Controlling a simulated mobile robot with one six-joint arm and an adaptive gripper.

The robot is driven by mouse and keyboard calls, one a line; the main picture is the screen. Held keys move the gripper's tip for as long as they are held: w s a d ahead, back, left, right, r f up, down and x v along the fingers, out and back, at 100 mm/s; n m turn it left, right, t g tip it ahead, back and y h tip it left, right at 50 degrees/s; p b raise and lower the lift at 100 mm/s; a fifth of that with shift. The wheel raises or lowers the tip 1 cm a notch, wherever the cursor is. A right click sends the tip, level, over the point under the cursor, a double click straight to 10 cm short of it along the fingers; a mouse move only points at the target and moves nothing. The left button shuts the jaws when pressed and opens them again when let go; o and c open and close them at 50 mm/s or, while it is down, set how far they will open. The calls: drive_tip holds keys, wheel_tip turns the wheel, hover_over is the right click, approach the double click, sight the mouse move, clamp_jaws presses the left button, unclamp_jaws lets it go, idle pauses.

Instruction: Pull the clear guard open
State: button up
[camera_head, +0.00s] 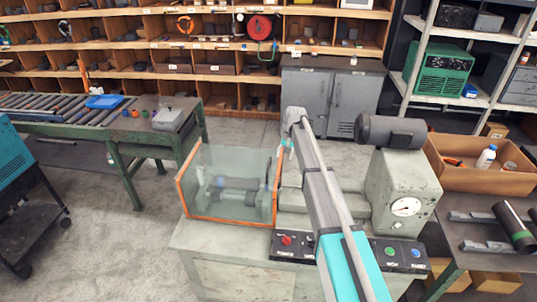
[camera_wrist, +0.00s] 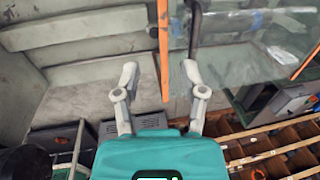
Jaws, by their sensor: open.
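The clear guard (camera_head: 228,170) is a see-through box with orange edges on the left part of the grey-green machine. Dark shafts or fittings show through it. The guard's orange edge (camera_wrist: 164,50) runs between the fingers in the picture. I cannot tell whether either finger touches it. A dark bent bar (camera_wrist: 195,22) shows just beyond the right fingertip. The clear panel (camera_wrist: 235,45) spreads to the right.
The machine's motor head (camera_head: 392,131) with a round gauge stands right of my arm. Buttons line its front. A box with bottles (camera_head: 480,165) is at the right. A roller bench (camera_head: 60,110) stands at the left, with open floor between. Shelves and grey cabinets are behind.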

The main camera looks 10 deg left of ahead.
sight(269, 165)
drive_tip(key=w+a+r+p, duration=0.2)
drive_tip(key=w+a+r, duration=0.2)
drive_tip(key=shift+w+p, duration=0.3)
drive_tip(key=shift+p, duration=0.05)
drive_tip(key=shift+a, duration=0.1)
drive_tip(key=a+f+b, duration=0.1)
drive_tip(key=f+b, duration=0.8)
drive_tip(key=a+f+b, duration=0.1)
drive_tip(key=f+b, duration=0.3)
drive_tip(key=shift+a+f, duration=0.2)
drive_tip(key=shift+a, duration=0.1)
idle(0.5)
drive_tip(key=shift+b, duration=0.3)
clamp_jaws()
